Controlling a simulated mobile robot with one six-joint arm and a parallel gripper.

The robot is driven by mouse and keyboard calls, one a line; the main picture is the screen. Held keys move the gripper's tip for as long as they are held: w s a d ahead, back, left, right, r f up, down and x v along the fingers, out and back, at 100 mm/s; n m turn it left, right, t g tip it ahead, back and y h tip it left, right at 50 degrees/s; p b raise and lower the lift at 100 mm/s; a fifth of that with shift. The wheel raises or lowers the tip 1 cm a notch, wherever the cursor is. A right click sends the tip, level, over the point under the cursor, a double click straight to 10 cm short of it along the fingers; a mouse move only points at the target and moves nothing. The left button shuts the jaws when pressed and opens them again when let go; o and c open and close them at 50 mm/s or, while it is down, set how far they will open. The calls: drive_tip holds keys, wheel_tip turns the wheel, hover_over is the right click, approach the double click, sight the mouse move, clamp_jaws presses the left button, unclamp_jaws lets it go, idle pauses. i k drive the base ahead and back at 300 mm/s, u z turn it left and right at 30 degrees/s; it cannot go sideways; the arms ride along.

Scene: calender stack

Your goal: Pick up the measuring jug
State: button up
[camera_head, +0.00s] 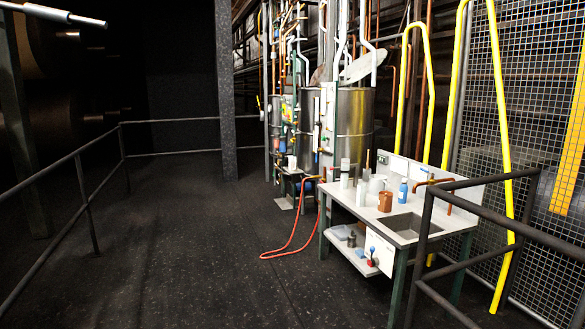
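A white jug-like vessel (376,185) stands on the sink bench (345,203) at the right. It is small and partly hidden by things beside it, and I cannot tell for sure that it is the measuring jug. Another small white vessel (291,162) is farther back, by the steel tanks. My gripper is not in view.
A white bottle (361,194), a brown container (385,202) and a blue bottle (403,190) crowd the bench near its sink (410,224). A dark railing (480,184) stands at right front. A red hose (289,250) lies on the floor. The middle floor is clear.

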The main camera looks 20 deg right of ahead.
sight(292, 160)
drive_tip(key=u, duration=0.1)
drive_tip(key=i, duration=5.75)
drive_tip(key=z, duration=0.1)
